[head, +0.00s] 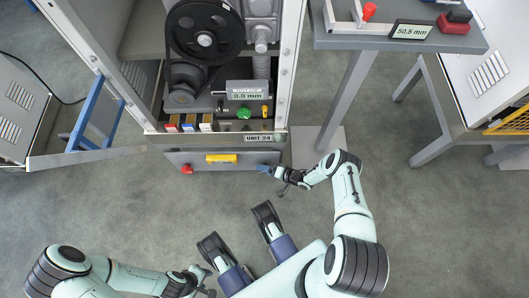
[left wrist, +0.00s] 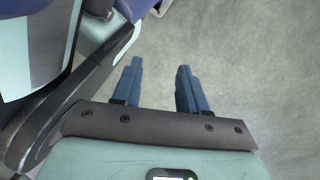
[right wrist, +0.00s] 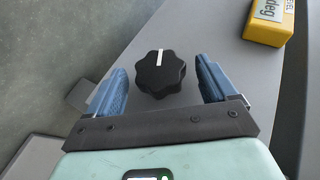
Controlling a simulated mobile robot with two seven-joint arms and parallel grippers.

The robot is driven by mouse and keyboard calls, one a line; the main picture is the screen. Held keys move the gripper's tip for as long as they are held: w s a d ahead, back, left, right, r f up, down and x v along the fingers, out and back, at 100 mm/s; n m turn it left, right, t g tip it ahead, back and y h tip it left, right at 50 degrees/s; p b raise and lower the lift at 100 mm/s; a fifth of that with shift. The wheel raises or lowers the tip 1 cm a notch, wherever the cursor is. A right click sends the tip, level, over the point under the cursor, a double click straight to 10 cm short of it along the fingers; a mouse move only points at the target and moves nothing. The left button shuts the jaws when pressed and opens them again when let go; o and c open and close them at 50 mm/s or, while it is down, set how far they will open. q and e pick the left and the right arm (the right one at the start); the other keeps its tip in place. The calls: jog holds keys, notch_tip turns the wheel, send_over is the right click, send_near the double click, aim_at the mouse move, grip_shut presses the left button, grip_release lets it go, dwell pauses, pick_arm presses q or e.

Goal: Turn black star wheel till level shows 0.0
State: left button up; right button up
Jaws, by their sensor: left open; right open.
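The black star wheel (right wrist: 161,74) with a white pointer line sits on a grey panel in the right wrist view. My right gripper (right wrist: 160,76) is open around it, one blue finger on each side, with visible gaps. In the head view my right gripper (head: 266,169) is at the right end of the panel and hides the wheel. The yellow level (head: 221,158) lies on the panel left of it. Its display is cut off in the right wrist view (right wrist: 269,20); only "deg" can be read. My left gripper (left wrist: 158,85) is open and empty above the floor.
A red knob (head: 187,170) is at the panel's left end. Above the panel (head: 200,166) stands the machine with a belt wheel (head: 205,32) and a display (head: 246,94) reading 0.0 mm. A bench (head: 400,36) at right carries a 50.5 mm display (head: 411,30). The front floor is clear.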

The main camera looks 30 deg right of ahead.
pick_arm(q)
jog(key=w+r+t+p, duration=0.2)
jog(key=w+r+p, duration=0.1)
jog(key=w, duration=0.3)
jog(key=shift+w+d+r+t, duration=0.2)
jog(key=shift+d+r+t, duration=0.15)
jog(key=shift+r, duration=0.15)
pick_arm(e)
jog(key=v, duration=1.1)
jog(key=shift+s+r, duration=0.2)
jog(key=shift+d, duration=0.1)
